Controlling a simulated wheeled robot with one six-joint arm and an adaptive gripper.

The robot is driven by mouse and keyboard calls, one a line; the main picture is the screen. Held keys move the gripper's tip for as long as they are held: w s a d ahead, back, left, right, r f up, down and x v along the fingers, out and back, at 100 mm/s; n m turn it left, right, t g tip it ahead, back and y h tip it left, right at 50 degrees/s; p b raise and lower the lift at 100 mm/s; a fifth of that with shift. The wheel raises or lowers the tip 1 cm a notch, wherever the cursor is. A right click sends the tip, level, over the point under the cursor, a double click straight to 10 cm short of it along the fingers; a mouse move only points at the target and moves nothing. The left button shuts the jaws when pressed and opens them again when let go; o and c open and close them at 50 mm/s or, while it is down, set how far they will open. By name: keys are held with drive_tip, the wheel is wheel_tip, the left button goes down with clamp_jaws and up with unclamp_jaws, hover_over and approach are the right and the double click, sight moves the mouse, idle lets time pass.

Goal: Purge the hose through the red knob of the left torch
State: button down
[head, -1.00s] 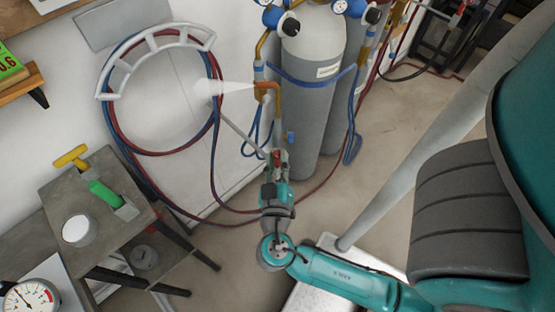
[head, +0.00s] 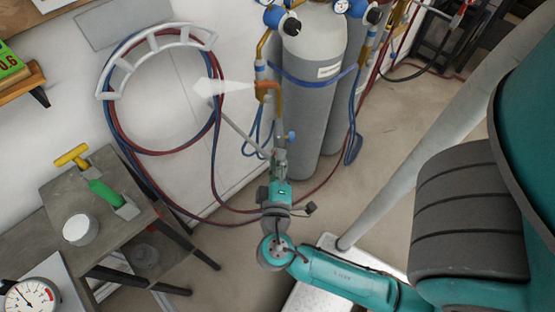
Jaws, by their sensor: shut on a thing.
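The left torch (head: 277,112) hangs upright in front of the near grey cylinder (head: 314,95), with its brass neck bent over at the top. A pale white jet (head: 212,88) comes from its tip and points left. The torch's blue knob (head: 290,137) sticks out to the right, just above my gripper. My gripper (head: 280,158) is at the torch's lower end, shut at the place of the red knob. The red knob itself is hidden by the fingers.
Red and blue hoses (head: 160,150) are coiled on a white wall rack (head: 150,45) and loop down near my gripper. A second torch and cylinder stand close to the right. A workbench (head: 100,210) with tools is at lower left.

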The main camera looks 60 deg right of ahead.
drive_tip(key=shift+n, duration=0.3)
drive_tip(key=c, duration=0.9)
unclamp_jaws()
drive_tip(key=shift+a, duration=0.15)
drive_tip(key=shift+v, duration=5.85)
drive_tip(key=shift+s, duration=0.15)
